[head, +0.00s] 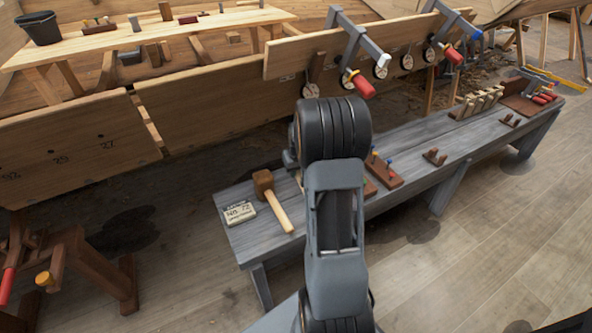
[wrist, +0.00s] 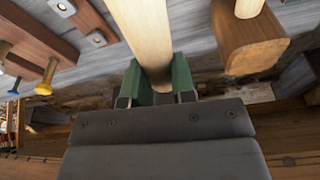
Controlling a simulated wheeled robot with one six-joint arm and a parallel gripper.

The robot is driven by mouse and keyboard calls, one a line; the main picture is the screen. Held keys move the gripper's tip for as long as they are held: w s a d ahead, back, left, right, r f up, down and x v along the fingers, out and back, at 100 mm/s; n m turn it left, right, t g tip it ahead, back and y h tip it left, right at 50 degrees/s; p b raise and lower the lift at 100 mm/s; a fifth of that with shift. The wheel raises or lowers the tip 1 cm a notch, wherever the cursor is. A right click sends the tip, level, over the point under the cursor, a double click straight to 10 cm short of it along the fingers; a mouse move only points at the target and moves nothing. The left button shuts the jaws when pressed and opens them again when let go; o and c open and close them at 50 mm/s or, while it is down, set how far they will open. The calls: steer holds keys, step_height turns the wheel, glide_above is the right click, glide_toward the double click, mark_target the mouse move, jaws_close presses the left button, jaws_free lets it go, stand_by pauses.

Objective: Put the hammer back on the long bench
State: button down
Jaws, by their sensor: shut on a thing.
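My gripper (wrist: 160,82) has its green fingers shut on a pale wooden handle (wrist: 143,30) in the wrist view, taken to be the hammer's. The handle runs up out of the picture, so its head is not seen. In the head view my own arm hides the gripper and nearly all of what it holds. The long grey bench (head: 420,150) runs from the centre to the upper right. It also shows behind the handle in the wrist view (wrist: 195,30). I cannot tell whether the handle touches it.
A wooden mallet (head: 263,184) lies at the bench's left end by a lettered card (head: 239,213); it is close right of my gripper in the wrist view (wrist: 248,42). A peg rack (head: 384,171) stands right of my arm. Clamps (head: 355,50) hold a plank (head: 300,55) behind.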

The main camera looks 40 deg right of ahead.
steer(key=shift+s+a+b+x, duration=0.1)
steer(key=shift+s+b+x, duration=0.15)
steer(key=shift+b+x, duration=0.75)
steer(key=shift+s+a+b+x, duration=0.1)
steer(key=shift+s+b+x, duration=0.1)
steer(key=shift+b+x, duration=0.8)
steer(key=shift+s+a+b+x, duration=0.1)
steer(key=shift+s+b+x, duration=0.3)
steer(key=shift+x, duration=1)
steer(key=shift+w+f+b, duration=0.15)
steer(key=shift+f+b, duration=0.3)
steer(key=shift+f, duration=0.2)
steer(key=c, duration=0.9)
jaws_free()
steer(key=shift+o, duration=0.2)
steer(key=shift+f, duration=0.1)
steer(key=p+v, duration=0.2)
steer(key=w+p+v, duration=0.1)
steer(key=p+v, duration=0.1)
steer(key=v, duration=0.1)
steer(key=p+v, duration=0.2)
steer(key=v, duration=0.1)
steer(key=shift+w+d, duration=0.25)
steer(key=shift+d, duration=0.1)
